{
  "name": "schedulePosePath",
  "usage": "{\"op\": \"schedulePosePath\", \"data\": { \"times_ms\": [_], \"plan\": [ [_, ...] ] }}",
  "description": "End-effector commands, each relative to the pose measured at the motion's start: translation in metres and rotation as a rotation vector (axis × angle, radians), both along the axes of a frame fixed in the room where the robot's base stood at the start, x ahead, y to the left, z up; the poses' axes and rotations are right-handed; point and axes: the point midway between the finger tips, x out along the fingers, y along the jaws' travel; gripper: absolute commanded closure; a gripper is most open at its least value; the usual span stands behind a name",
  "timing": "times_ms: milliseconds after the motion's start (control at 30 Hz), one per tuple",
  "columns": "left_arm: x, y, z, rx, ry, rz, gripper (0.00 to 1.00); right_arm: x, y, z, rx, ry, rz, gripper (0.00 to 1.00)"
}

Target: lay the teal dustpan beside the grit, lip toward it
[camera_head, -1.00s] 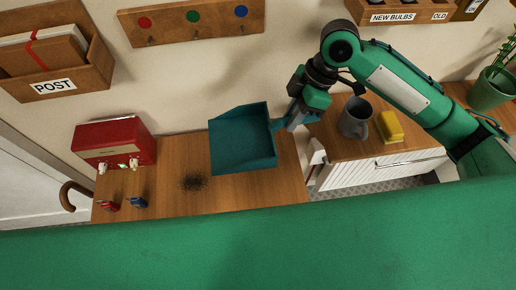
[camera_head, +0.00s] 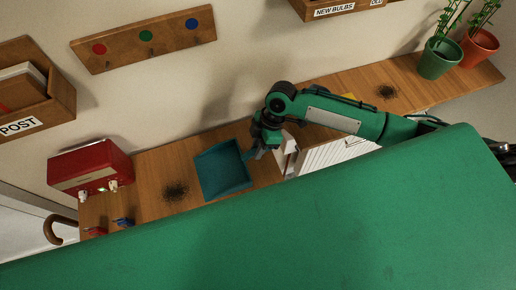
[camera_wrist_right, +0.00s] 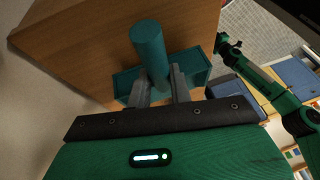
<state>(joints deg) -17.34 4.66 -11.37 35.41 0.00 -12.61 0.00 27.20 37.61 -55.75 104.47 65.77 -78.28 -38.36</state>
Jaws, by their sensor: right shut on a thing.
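The teal dustpan (camera_head: 222,172) is just right of a dark grit patch (camera_head: 175,191) on the wooden top in the head view. Its open lip faces left, toward the grit, with a small gap between them in the picture. It is at or close above the wood; I cannot tell whether it touches. My right gripper (camera_head: 260,150) is shut on the dustpan's handle, at the pan's right side. In the right wrist view the fingers (camera_wrist_right: 162,88) hold the round teal handle (camera_wrist_right: 148,48), with the pan (camera_wrist_right: 192,68) beyond. An arm end, probably my left gripper (camera_wrist_right: 226,44), shows small there.
A second dark patch (camera_head: 387,92) lies on the right-hand top, near a green pot (camera_head: 440,58) and a terracotta pot (camera_head: 478,48).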

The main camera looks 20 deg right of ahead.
Motion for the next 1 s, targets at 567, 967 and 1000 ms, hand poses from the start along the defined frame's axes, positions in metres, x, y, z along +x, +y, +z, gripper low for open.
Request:
{"op": "schedulePosePath", "data": {
  "times_ms": [567, 967, 1000],
  "plan": [
    [0.004, -0.003, 0.005, -0.003, -0.004, -0.002, 0.64, 0.0, 0.0, -0.024, -0.001, 0.001, 0.001, 0.61],
    [0.004, -0.003, 0.004, -0.003, -0.005, -0.001, 0.64, 0.001, -0.002, -0.019, 0.0, -0.001, 0.0, 0.57],
    [0.004, -0.003, 0.002, -0.003, -0.005, -0.001, 0.64, 0.002, -0.003, -0.015, 0.0, -0.002, 0.0, 0.57]
  ]
}}
